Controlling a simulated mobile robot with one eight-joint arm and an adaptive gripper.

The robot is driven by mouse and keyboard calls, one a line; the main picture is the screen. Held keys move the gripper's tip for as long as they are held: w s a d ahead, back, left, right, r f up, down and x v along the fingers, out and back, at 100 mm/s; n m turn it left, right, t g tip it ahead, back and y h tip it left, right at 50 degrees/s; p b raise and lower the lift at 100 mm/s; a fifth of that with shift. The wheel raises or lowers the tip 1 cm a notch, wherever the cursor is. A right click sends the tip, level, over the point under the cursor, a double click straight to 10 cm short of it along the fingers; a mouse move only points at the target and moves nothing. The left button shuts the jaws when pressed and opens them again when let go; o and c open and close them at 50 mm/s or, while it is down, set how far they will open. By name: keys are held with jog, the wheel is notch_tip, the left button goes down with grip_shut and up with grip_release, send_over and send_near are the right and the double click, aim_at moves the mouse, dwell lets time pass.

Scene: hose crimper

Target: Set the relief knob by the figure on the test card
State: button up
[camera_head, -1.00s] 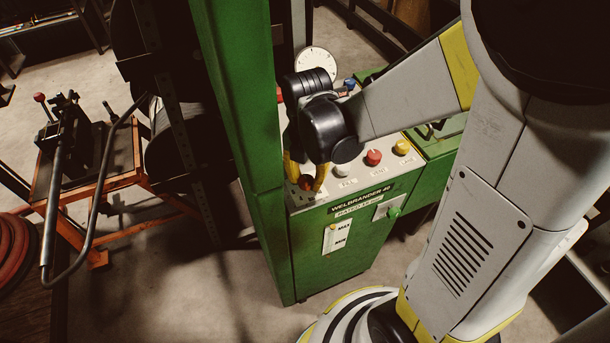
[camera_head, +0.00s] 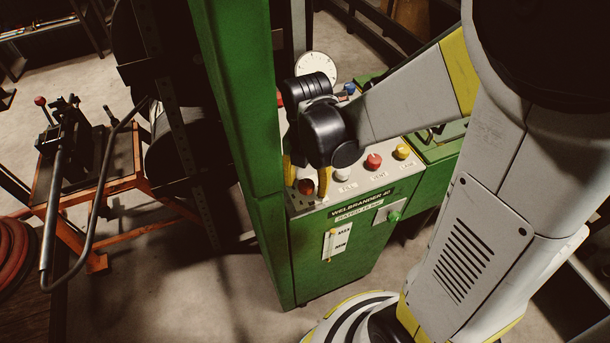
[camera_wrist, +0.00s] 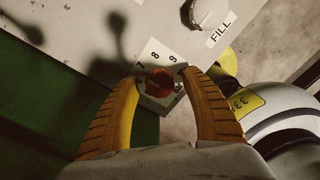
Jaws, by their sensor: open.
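The relief knob is a small red-orange knob (camera_wrist: 160,82) on a pale plate with printed figures, of which 7, 8 and 9 are readable in the wrist view. In the head view the knob (camera_head: 306,187) sits at the near left corner of the green machine's sloped top panel. My gripper (camera_wrist: 160,76) is open, with one yellow finger on each side of the knob. I cannot tell whether the fingertips touch it. In the head view my gripper (camera_head: 307,182) points down at the panel. I cannot make out a test card with a readable figure.
A white knob (camera_head: 342,174), a red knob (camera_head: 373,161) and a yellow knob (camera_head: 402,151) stand to the right on the panel. A green post (camera_head: 236,110) rises close to my gripper's left. A white round gauge (camera_head: 315,67) is behind. The machine's front carries a MAX/MIN strip (camera_head: 343,241).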

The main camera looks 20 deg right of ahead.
aim_at(308, 187)
notch_tip(308, 187, up, 12)
dwell(0.4)
jog(key=s+m+t, duration=0.1)
jog(key=m+t, duration=0.1)
jog(key=m, duration=0.7)
jog(key=s+r+m+t, duration=0.1)
jog(key=s+m+t, duration=0.1)
jog(key=m, duration=0.7)
jog(key=s+m+t, duration=0.2)
jog(key=m+t, duration=0.1)
jog(key=m, duration=0.6)
jog(key=shift+s+r, duration=0.2)
jog(key=shift+r, duration=0.2)
